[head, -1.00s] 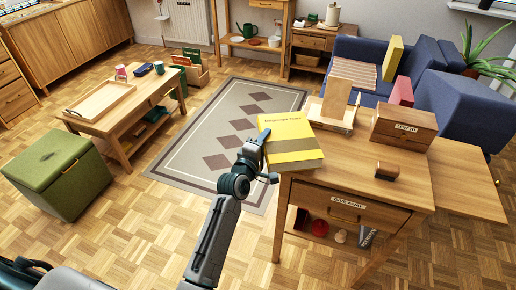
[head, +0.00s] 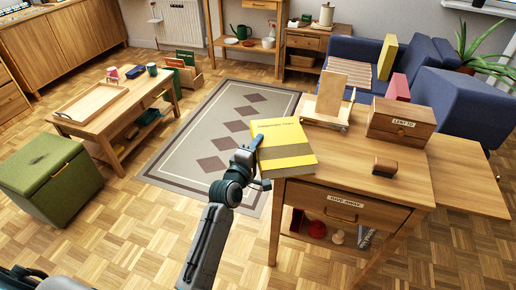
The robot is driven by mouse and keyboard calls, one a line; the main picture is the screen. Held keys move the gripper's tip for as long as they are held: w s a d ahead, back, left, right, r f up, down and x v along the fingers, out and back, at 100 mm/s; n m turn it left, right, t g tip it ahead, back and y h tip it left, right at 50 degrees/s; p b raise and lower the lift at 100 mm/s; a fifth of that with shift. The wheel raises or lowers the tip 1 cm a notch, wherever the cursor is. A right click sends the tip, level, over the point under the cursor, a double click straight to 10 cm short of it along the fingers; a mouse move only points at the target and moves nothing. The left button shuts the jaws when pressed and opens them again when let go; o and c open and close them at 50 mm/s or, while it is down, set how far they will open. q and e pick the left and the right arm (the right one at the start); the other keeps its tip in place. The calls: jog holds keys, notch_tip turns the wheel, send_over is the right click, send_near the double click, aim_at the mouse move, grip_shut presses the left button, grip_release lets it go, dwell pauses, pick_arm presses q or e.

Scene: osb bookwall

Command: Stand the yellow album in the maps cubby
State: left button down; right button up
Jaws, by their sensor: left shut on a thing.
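The yellow album (head: 283,143) is a thick yellow book with a darker band and printed title on its cover. It lies flat at the left edge of the wooden desk. My left gripper (head: 256,158) is shut on the album's left edge, and its arm reaches up from the bottom of the view. I cannot tell whether the album rests on the desk or is slightly raised. My right gripper is not in view. I see no cubby marked maps.
The desk (head: 415,190) also bears a lidded wooden box (head: 401,125), a wooden stand (head: 330,95) and a stamp-like block (head: 385,167). A coffee table (head: 75,125) and green storage stool (head: 45,178) stand left. A rug (head: 215,150) and bare floor lie between.

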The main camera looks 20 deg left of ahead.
pick_arm(q)
jog(key=c, duration=0.8)
grip_release()
jog(key=shift+r, duration=0.1)
jog(key=s, duration=0.4)
jog(key=s+a, duration=0.1)
jog(key=s, duration=0.7)
jog(key=shift+a, duration=0.3)
